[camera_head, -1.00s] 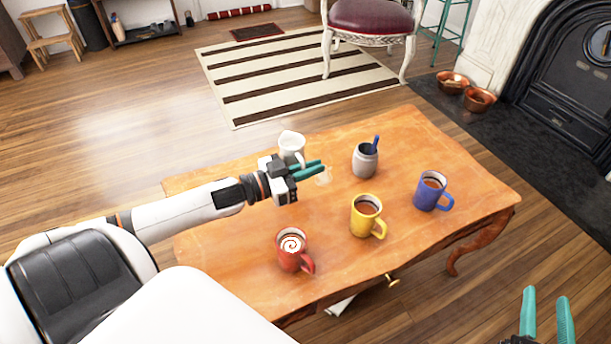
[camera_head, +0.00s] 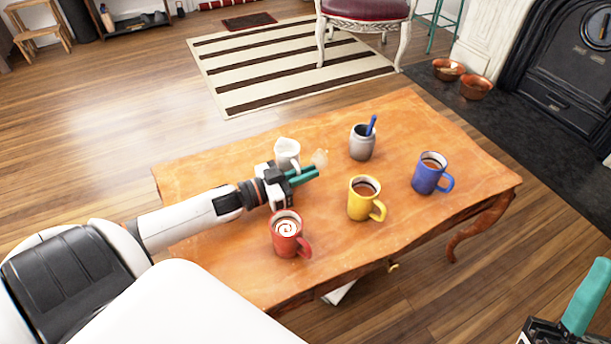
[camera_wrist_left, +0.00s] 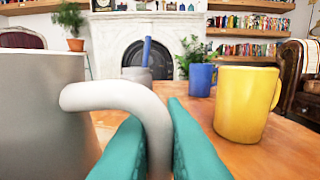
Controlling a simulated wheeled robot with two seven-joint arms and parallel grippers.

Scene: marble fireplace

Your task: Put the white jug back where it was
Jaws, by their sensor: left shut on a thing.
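The white jug (camera_head: 287,150) is at the left part of the wooden table, close behind my left gripper (camera_head: 304,174). In the left wrist view the jug (camera_wrist_left: 40,115) fills the left side, and its curved handle (camera_wrist_left: 125,97) passes between the teal fingers of my left gripper (camera_wrist_left: 160,145). The gripper is shut on the handle. The jug looks upright; its base is hidden, so I cannot tell whether it touches the table. My right gripper (camera_head: 585,300) is at the bottom right, partly cut off, with one teal finger clearly showing.
The wooden table (camera_head: 225,160) holds a red mug (camera_head: 284,236) close in front of my left gripper, a yellow mug (camera_head: 361,200), a blue mug (camera_head: 428,176) and a grey pot (camera_head: 361,144). A small pale patch (camera_head: 320,158) lies by the fingertips. The table's back left is clear.

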